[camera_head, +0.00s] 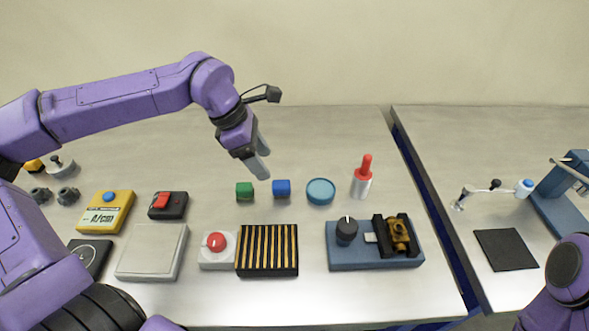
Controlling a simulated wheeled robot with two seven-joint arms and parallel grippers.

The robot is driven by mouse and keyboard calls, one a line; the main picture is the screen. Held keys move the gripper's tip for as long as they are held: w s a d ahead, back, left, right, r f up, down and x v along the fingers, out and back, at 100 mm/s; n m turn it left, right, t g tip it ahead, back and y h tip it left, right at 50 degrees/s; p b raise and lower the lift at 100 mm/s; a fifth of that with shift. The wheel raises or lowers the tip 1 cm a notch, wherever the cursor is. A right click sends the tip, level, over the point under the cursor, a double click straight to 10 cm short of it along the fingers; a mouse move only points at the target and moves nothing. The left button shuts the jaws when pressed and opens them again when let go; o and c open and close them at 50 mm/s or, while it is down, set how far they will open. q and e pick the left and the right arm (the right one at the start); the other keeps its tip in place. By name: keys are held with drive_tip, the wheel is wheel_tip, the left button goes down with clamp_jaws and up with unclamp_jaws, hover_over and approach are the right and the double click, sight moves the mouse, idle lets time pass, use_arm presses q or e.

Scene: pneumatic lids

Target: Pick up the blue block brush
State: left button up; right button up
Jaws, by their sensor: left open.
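A small blue block (281,188) sits on the grey table, between a green block (244,191) and a round blue dish-like lid (320,191). At this size I cannot make out bristles on the blue block. My left gripper (263,166) is open and empty, pointing down, above and slightly left of the blue block in the picture. It looks apart from the block. My right gripper is out of view; only part of my right arm shows at the bottom right.
A red-tipped white bottle (362,178) stands right of the lid. In front are a black-and-gold striped block (267,250), a red-button box (216,248) and a blue base with a knob (376,256). A gap (430,195) separates the right table.

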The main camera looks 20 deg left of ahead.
sight(281, 184)
use_arm(q)
drive_tip(key=x, duration=0.3)
drive_tip(key=p+x, duration=0.1)
drive_tip(key=x, duration=0.6)
drive_tip(key=shift+w+d, duration=0.15)
drive_tip(key=shift+w, duration=0.2)
drive_tip(key=c, duration=1)
